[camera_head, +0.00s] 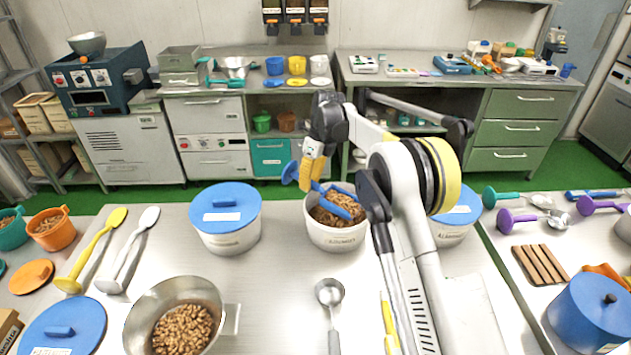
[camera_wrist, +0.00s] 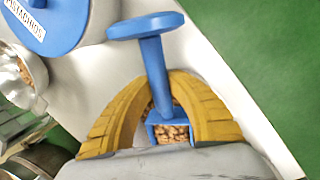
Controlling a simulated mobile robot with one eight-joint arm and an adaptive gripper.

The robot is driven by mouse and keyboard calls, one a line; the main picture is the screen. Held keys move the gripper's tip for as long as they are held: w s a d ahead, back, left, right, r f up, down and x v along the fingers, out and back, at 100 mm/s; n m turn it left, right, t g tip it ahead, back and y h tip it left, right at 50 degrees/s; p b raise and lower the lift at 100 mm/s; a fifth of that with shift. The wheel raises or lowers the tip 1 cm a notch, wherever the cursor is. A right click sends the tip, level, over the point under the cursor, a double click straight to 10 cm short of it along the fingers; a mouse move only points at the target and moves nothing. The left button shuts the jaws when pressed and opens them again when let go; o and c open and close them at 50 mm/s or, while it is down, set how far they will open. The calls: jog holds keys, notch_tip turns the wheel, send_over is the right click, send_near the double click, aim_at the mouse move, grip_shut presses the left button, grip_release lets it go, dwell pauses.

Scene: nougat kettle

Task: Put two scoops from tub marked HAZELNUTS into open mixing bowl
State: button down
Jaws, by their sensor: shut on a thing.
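My gripper (camera_head: 311,174) is shut on a blue scoop (camera_head: 339,203), its yellow fingers around the handle. The scoop is tilted, its bowl end at the mouth of an open white tub (camera_head: 336,238) of brown nuts. The tub's label is too small to read surely. In the wrist view, my gripper (camera_wrist: 162,115) pinches the scoop (camera_wrist: 155,75), and brown nuts show within its blue frame. Whether the scoop touches the tub's nuts is unclear. An open metal mixing bowl (camera_head: 207,289) stands at the front left with brown nuts inside.
A blue-lidded tub (camera_head: 228,235) stands left of the open tub; another (camera_head: 452,235), apparently marked ALMONDS, stands right, partly behind my arm. A metal scoop (camera_head: 329,292) lies in front. A yellow spoon (camera_head: 93,250) and white spoon (camera_head: 131,250) lie left. Clear tabletop separates bowl and tub.

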jog(key=shift+g+h, duration=0.4)
jog(key=shift+h, duration=0.1)
jog(key=r+p, duration=0.1)
jog(key=a+r+p, duration=0.1)
jog(key=w+r+p, duration=0.1)
jog(key=r, duration=0.1)
jog(key=shift+a+p, duration=0.25)
jog(key=shift+p, duration=0.1)
jog(key=shift+w+a+r+p, duration=0.1)
jog(key=shift+r+p, duration=1)
jog(key=shift+w+a+r+p, duration=0.1)
jog(key=shift+r+p, duration=0.95)
jog(key=shift+r, duration=0.05)
jog(key=shift+s+a, duration=0.1)
